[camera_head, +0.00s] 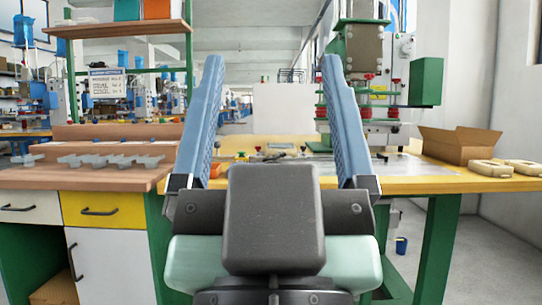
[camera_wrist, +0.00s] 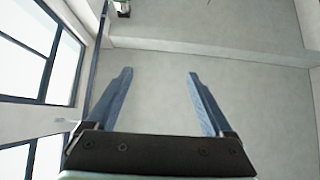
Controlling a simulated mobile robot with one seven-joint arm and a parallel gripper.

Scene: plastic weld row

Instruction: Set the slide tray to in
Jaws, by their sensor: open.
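My gripper (camera_head: 271,62) is raised in the middle of the head view, its two blue fingers open and apart with nothing between them. It also shows open in the wrist view (camera_wrist: 159,73), against pale bare surfaces. A press machine (camera_head: 363,48) with green and grey parts stands on the yellow-topped table (camera_head: 452,184) behind and right of my gripper. A flat grey plate (camera_head: 415,165) lies at the foot of the machine. It may be the slide tray, but I cannot tell for sure. My right finger and wrist hide part of that area.
An open cardboard box (camera_head: 460,146) and beige containers (camera_head: 490,169) sit on the table's right. A wooden-topped bench (camera_head: 100,180) on the left holds several grey parts (camera_head: 110,160). A window (camera_wrist: 40,50) shows in the wrist view.

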